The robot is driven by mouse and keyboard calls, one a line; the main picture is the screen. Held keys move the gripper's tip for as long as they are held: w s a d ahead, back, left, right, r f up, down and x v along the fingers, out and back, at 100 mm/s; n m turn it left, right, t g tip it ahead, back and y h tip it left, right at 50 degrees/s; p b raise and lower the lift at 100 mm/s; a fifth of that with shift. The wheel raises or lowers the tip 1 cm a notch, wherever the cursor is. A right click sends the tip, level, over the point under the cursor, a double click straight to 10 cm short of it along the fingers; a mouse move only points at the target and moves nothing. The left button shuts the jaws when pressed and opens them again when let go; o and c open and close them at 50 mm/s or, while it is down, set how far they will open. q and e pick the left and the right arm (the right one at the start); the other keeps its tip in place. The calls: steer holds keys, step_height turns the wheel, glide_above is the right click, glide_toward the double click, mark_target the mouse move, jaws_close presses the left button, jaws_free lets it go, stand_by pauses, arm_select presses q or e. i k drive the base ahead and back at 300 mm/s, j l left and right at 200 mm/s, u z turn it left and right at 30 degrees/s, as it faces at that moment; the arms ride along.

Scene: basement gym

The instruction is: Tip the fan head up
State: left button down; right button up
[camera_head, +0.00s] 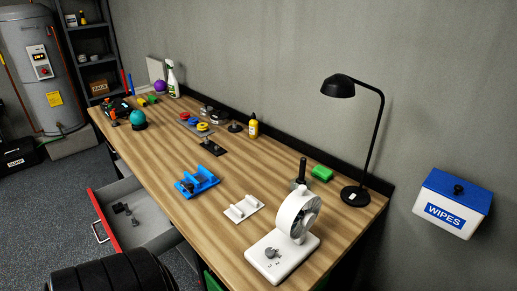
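A white desk fan stands at the near right end of the wooden workbench. Its round fan head (298,213) sits upright above a white base (282,257) with a grey knob (271,254) on top. The head is seen partly from the side and faces toward the right. Its exact tilt and its pivot are hard to make out at this size. Neither of my grippers shows in the head view, and nothing touches the fan.
A white holder (243,208) and a blue fixture (197,182) lie left of the fan. An open drawer (155,225) juts out in front.

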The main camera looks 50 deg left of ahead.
mark_target(294, 222)
steer(key=j+u, duration=0.15)
steer(key=u, duration=0.95)
